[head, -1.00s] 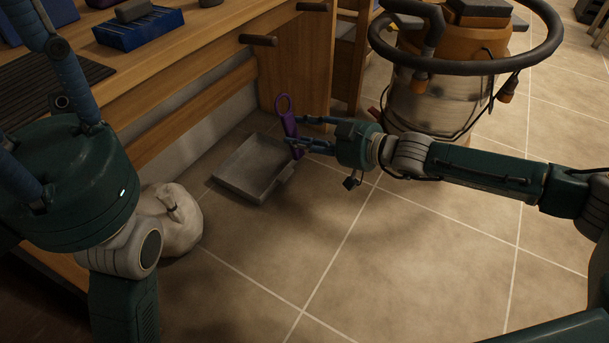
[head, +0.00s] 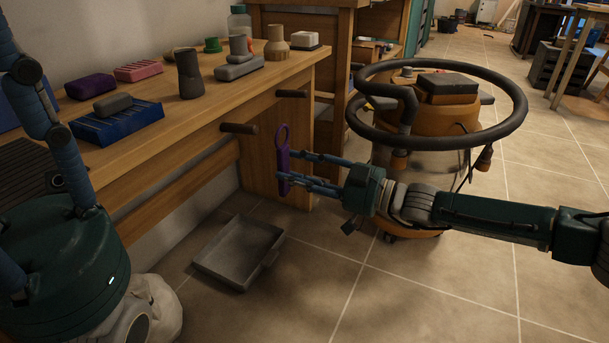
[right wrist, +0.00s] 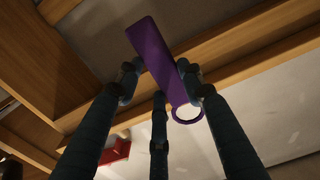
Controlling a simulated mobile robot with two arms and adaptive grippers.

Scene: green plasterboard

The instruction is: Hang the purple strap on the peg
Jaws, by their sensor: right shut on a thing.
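The purple strap (head: 282,165) hangs upright in my right gripper (head: 288,169), with its ring at the top. The right wrist view shows the strap (right wrist: 160,62) between the fingertips (right wrist: 160,82), its ring towards the lower right. Two dark pegs stick out from the bench front: a nearer peg (head: 238,128) and a farther peg (head: 291,93). In the head view the ring shows just right of the nearer peg's tip and below the farther peg; the depth gap is unclear. My left gripper is large at the left edge; its fingertips are not clearly seen.
A grey tray (head: 238,252) lies on the floor below the strap, and a pale sack (head: 160,305) is at lower left. A vacuum with a dark hose (head: 440,105) stands behind my right gripper. The wooden bench (head: 215,110) carries several blocks.

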